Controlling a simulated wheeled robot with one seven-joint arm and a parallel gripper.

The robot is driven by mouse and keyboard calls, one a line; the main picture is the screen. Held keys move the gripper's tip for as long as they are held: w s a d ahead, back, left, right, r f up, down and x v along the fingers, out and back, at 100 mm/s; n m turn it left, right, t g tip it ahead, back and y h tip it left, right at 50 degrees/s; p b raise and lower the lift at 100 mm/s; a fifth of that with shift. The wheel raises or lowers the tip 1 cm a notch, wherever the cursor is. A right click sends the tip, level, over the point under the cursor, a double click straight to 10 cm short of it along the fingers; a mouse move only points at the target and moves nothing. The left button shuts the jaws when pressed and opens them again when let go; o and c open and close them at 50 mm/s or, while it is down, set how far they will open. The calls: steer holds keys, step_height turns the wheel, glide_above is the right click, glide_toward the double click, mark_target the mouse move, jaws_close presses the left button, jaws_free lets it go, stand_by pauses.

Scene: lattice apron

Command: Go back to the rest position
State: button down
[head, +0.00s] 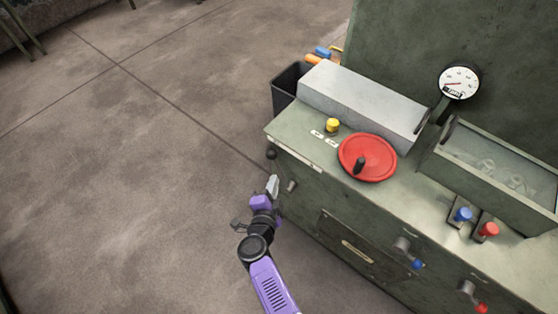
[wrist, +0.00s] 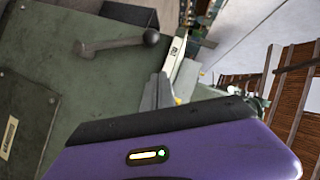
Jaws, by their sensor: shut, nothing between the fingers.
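My purple arm reaches up from the bottom of the head view. My gripper (head: 272,186) is shut and empty, beside the left front corner of the green machine (head: 310,195). In the wrist view my gripper (wrist: 176,62) shows its light fingers together, with the machine's green front (wrist: 50,75) to the left. A small lever with a dark knob (wrist: 152,37) is on that front, left of the fingers. I cannot tell from these views whether the fingers touch the machine.
On the machine top are a red handwheel (head: 378,150), a yellow knob (head: 332,125), a grey block (head: 360,103) and a dial gauge (head: 459,82). A black bin (head: 287,90) stands at the machine's left. The concrete floor (head: 130,180) to the left is clear.

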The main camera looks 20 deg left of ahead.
steer(key=shift+a, duration=0.1)
steer(key=a+r+n+t+y, duration=0.1)
steer(key=a+r+n+y, duration=0.15)
steer(key=r, duration=0.35)
steer(key=s+d+r+n+t+y, duration=0.2)
steer(key=d+r, duration=0.2)
steer(key=r, duration=0.1)
steer(key=s+d+r+n+g+h+b, duration=0.1)
steer(key=s+d+r+n+h, duration=0.1)
steer(key=s+d, duration=0.9)
steer(key=s+d+r+n+h+b, duration=0.1)
steer(key=s+d+r, duration=0.4)
steer(key=s+d, duration=0.7)
steer(key=s+d+r+n+g+h+b, duration=0.1)
steer(key=s+d+r+n+h, duration=0.2)
steer(key=s+d, duration=0.8)
steer(key=shift+s+d+r+g+h, duration=0.15)
steer(key=shift+s+r+g+h, duration=0.15)
steer(key=shift+s+h, duration=0.1)
